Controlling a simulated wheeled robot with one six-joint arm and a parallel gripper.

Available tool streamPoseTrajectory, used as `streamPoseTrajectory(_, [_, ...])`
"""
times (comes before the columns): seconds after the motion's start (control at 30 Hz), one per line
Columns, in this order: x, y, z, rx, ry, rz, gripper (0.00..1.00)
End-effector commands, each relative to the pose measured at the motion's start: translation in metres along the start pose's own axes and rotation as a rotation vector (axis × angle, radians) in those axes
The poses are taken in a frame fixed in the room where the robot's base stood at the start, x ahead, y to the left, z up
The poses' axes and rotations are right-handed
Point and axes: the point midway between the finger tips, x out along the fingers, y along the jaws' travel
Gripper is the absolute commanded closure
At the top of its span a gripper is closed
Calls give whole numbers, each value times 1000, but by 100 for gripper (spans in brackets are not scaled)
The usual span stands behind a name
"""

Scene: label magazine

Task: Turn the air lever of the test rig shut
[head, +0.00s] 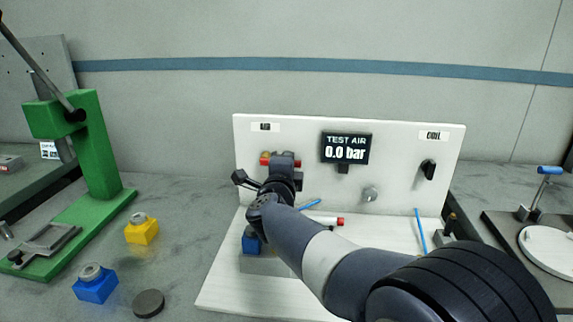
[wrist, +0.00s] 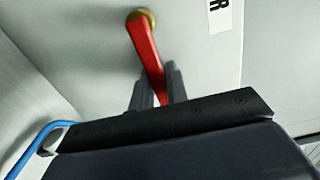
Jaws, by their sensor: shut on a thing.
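The air lever is a red handle (wrist: 143,42) on a brass pivot, in the upper middle of the wrist view. Part of the red handle (head: 264,160) also shows in the head view, below the left label on the white test rig panel (head: 300,185). My gripper (wrist: 158,84) is shut on the lever, with one finger on each side of its free end. In the head view, my gripper and wrist hide much of the lever. The display (head: 346,148) reads "TEST AIR 0.0 bar".
A black knob (head: 428,170) sits under the COIL label at right. A blue block (head: 251,243) is beneath my arm. A green press (head: 95,150), yellow block (head: 141,229), blue block (head: 95,284) and dark disc (head: 148,303) stand left. A blue tube (wrist: 35,145) shows lower left in the wrist view.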

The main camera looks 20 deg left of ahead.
Motion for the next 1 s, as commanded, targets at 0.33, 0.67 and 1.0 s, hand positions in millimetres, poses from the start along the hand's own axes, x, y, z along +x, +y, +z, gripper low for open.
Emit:
streamPoseTrajectory(0.33, [0,2,0,1,0,4,64])
streamPoseTrajectory(0.67, [-5,1,0,0,0,2,64])
streamPoseTrajectory(1.0, [-62,1,1,1,-3,2,64])
